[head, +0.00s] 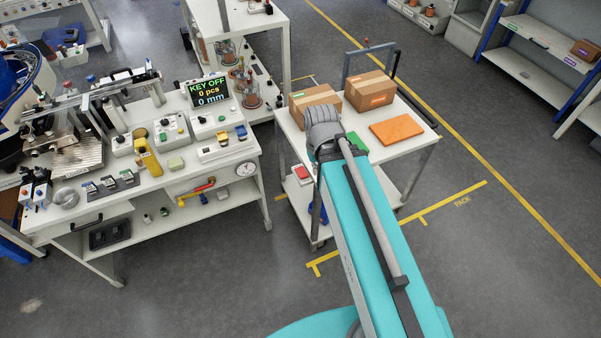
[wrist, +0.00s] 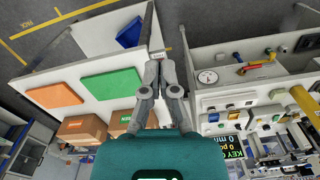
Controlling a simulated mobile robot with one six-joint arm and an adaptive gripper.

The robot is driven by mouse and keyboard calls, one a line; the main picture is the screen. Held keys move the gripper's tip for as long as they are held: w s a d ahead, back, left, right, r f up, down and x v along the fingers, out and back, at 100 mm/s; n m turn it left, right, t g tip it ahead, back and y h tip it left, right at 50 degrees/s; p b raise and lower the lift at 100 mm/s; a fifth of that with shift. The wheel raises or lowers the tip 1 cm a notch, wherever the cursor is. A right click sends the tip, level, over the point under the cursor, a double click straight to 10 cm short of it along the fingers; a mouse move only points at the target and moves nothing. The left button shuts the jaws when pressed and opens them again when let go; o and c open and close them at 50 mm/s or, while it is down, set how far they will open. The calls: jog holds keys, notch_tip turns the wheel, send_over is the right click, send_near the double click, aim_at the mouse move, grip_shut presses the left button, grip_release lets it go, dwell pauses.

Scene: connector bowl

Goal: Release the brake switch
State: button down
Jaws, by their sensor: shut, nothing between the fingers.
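The workbench (head: 222,169) carries several small control boxes. A grey-white box with a row of buttons and knobs (head: 209,121) stands near the display, and a box with yellow and blue parts (head: 222,146) stands at the front right corner. None is readable as the brake switch, so I cannot tell which one it is. The display (head: 208,92) reads KEY OFF, 0 pcs, 0 mm.
A white cart (head: 401,141) right of the bench holds cardboard boxes (head: 369,89), an orange panel (head: 397,130) and a green panel (wrist: 112,84). A dial gauge (head: 245,169) and a red-yellow handle (head: 197,189) sit at the bench front. The floor right of the cart is clear.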

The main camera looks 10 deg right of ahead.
jog(key=d, duration=0.3)
jog(key=shift+m, duration=0.4)
jog(key=shift+w, duration=0.1)
